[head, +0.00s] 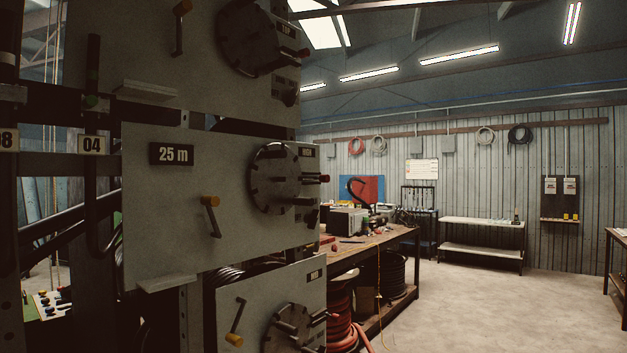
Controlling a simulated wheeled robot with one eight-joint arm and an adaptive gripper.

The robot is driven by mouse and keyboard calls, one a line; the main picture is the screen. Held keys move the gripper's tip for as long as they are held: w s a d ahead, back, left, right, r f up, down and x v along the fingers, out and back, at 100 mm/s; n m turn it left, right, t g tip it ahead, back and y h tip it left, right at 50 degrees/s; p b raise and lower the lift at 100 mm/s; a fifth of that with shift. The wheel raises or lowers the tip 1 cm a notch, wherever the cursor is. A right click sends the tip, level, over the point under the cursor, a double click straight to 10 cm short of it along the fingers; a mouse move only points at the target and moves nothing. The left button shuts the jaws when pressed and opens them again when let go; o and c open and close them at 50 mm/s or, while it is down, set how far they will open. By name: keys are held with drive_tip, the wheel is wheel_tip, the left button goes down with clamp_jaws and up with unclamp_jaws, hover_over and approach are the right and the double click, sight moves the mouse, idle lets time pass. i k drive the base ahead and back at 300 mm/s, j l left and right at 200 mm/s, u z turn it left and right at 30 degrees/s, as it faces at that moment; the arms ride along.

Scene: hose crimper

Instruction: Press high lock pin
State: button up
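Three grey panels are stacked on a rack at the left, each with a crank handle and a dark round disc. The lower panel (260,285) has a disc (288,330), cut off by the frame's bottom. My gripper is not in view.
Crank handles (211,214) stick out from the panels. A wooden workbench (375,240) with tools and a grey box stands behind the rack. Red hose (345,325) lies beside the lower panel. The concrete floor (500,310) at the right is clear.

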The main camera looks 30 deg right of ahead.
sight(323, 178)
drive_tip(key=l, duration=1.4)
